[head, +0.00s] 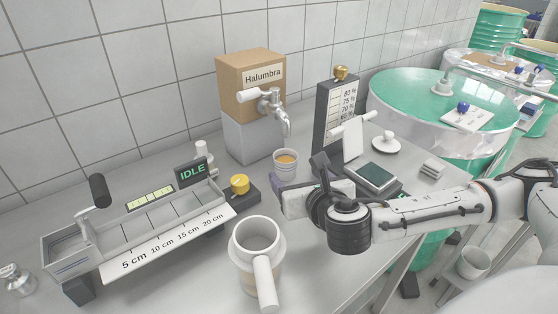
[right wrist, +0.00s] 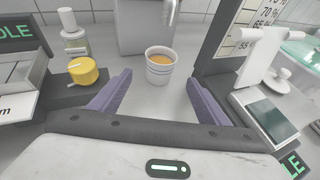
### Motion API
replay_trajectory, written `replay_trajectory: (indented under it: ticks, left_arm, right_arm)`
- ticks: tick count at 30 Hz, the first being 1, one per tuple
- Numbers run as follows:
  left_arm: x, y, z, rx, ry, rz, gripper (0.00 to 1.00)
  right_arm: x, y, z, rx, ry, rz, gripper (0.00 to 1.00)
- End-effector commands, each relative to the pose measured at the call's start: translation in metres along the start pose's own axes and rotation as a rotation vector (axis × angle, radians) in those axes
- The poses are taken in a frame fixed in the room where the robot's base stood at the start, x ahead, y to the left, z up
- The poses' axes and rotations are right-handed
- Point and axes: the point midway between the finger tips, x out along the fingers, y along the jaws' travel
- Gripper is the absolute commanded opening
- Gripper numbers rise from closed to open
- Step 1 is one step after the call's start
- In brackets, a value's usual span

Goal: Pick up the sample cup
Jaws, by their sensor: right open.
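My left gripper is not in view.
A white mug (head: 257,242) stands at the front. A measuring trough (head: 160,243) and yellow knob (head: 240,184) are to the left. The Halumbra box (head: 250,75) with tap is behind; a percentage gauge (head: 337,105) and scale (head: 372,177) are right. Green drums (head: 450,100) stand beyond.

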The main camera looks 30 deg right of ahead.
Motion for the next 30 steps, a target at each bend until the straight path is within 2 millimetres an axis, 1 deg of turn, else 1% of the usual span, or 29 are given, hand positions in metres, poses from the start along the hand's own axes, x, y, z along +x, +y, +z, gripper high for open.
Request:
replay_trajectory:
  ticks: [1,5,10,15,18,21,27,29,30]
  left_arm:
    - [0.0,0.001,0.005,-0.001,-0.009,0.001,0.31]
    - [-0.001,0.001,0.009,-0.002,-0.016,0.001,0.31]
    - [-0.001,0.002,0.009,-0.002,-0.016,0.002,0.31]
    - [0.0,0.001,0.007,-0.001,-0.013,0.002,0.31]
    - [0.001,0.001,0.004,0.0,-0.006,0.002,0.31]
    - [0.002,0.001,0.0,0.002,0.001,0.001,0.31]
    - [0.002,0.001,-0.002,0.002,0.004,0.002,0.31]
    - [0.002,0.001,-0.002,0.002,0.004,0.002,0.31]
    - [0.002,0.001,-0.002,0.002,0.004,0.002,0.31]
  right_arm:
    - [0.009,0.0,0.0,0.001,-0.001,-0.001,0.7]
    - [0.022,0.001,0.0,0.001,-0.001,0.0,0.7]
    - [0.036,0.001,0.0,0.001,-0.001,-0.001,0.7]
    - [0.063,0.001,-0.001,0.002,-0.001,-0.002,0.7]
    - [0.073,0.001,-0.001,0.001,0.0,0.0,0.7]
    - [0.078,0.001,-0.001,0.001,0.0,0.001,0.7]
    - [0.078,0.001,-0.001,0.001,0.0,0.001,0.7]
    - [0.078,0.001,-0.001,0.001,0.0,0.001,0.6]
    - [0.078,0.001,-0.001,0.001,0.0,0.001,0.53]
